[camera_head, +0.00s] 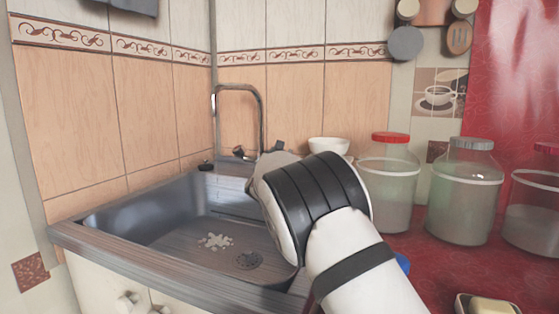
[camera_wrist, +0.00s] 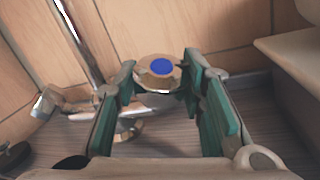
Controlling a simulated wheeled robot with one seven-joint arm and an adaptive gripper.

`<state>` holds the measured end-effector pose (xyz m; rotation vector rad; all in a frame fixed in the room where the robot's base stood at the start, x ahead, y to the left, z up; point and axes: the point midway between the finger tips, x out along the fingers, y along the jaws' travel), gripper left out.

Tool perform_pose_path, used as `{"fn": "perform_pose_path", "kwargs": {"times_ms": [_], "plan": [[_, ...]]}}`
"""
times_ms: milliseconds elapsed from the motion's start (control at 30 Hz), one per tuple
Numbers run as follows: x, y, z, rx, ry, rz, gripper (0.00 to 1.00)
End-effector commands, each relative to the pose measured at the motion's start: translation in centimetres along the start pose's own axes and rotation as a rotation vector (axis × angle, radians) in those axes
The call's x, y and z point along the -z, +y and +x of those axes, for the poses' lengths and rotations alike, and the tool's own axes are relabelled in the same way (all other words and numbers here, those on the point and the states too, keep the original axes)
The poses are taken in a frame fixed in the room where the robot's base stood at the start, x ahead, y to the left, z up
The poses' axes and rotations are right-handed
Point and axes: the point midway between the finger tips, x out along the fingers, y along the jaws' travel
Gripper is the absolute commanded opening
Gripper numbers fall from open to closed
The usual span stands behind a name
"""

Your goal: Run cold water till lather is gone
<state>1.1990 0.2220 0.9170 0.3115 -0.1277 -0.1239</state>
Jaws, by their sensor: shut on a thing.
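The cold tap knob (camera_wrist: 161,66), a faceted metal handle with a blue cap, sits between the green-padded fingers of my gripper (camera_wrist: 157,84) in the wrist view. The gripper is shut on it. In the head view my arm hides the fingers and this knob. The chrome faucet (camera_head: 262,118) arches over the sink (camera_head: 130,235); its pipe also shows in the wrist view (camera_wrist: 82,45). I cannot make out a water stream.
A white bowl (camera_head: 328,146) stands behind my arm. Glass jars (camera_head: 388,195) stand on the red counter (camera_head: 415,262) to the right. A soap dish (camera_head: 488,304) with a yellowish bar is at the bottom right. Tiled walls close off the back and left.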

Motion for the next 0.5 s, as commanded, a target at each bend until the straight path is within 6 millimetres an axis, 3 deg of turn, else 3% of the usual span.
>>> {"fn": "perform_pose_path", "kwargs": {"times_ms": [167,200,267,500], "plan": [[0.11,0.09,-0.10,0.000,0.002,0.001,0.09],[0.12,0.09,-0.10,0.001,0.002,0.001,0.41],[0.14,0.08,-0.10,0.001,0.002,0.001,0.55],[0.13,0.00,-0.06,0.002,0.002,0.001,0.57]]}}
